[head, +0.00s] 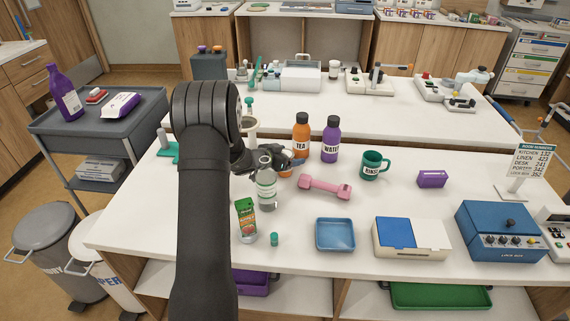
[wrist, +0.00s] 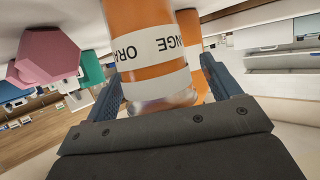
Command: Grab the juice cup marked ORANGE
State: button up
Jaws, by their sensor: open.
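The orange juice cup (wrist: 150,80) stands large between my fingers in the wrist view. Its white band shows parts of the word ORANGE. In the head view only a small orange part of the cup (head: 285,174) shows, behind a clear jar and my gripper. My gripper (wrist: 163,85) is open, with one blue finger on each side of the cup. I cannot tell whether either finger touches it. In the head view my gripper (head: 290,163) is low over the table, left of the orange TEA bottle (head: 301,137).
A clear jar with a pale label (head: 266,185) stands just in front of my gripper. A pink dumbbell (head: 325,187) lies to its right. A purple WATER bottle (head: 331,139) and green RINSE mug (head: 374,166) stand further right.

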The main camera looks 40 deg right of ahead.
jog(key=shift+d, duration=0.15)
jog(key=shift+c, duration=0.2)
jog(key=c, duration=1.1)
